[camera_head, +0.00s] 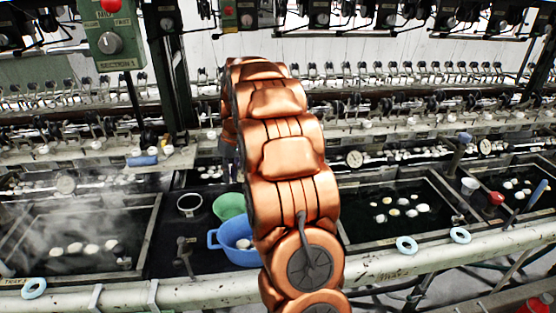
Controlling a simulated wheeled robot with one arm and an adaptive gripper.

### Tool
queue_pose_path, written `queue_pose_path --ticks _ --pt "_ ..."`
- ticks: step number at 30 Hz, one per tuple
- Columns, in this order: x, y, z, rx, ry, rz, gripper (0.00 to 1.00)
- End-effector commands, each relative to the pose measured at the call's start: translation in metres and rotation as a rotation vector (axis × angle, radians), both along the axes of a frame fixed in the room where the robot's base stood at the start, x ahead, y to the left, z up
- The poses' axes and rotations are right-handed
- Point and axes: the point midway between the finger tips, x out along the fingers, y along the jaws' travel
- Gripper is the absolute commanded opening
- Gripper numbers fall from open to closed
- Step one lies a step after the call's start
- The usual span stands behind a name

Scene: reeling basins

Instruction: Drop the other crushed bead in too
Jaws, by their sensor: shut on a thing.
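My copper-coloured arm (290,160) rises through the middle of the picture and reaches away over the basins. My gripper is hidden behind it, so what it holds does not show. A blue tub with a handle (225,256) stands left of my arm, partly covered by it, with a small whitish rounded piece (243,243) inside. A green bowl (228,205) stands just behind the tub, and I cannot see into it fully. I cannot make out which piece is a crushed bead.
A steaming left basin (152,222) and a dark right basin (440,190) hold several pale oval pieces. A small round cup (189,205) stands left of the green bowl. A pale front rail (200,292) carries blue rings (407,245). Reeling machinery fills the back.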

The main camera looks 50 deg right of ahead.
Motion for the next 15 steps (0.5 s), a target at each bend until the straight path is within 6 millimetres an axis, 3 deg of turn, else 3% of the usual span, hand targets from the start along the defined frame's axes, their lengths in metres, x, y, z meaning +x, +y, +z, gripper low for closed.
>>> queue_pose_path --ticks 1,6,10,15 --pt "-0.008 -0.026 0.004 -0.003 -0.005 -0.021 0.06" --pt "-0.038 -0.085 0.012 -0.003 -0.003 -0.052 0.06" --pt "-0.055 -0.114 0.016 -0.003 -0.004 -0.069 0.06" --pt "-0.067 -0.129 0.017 0.0 0.0 -0.076 0.06"
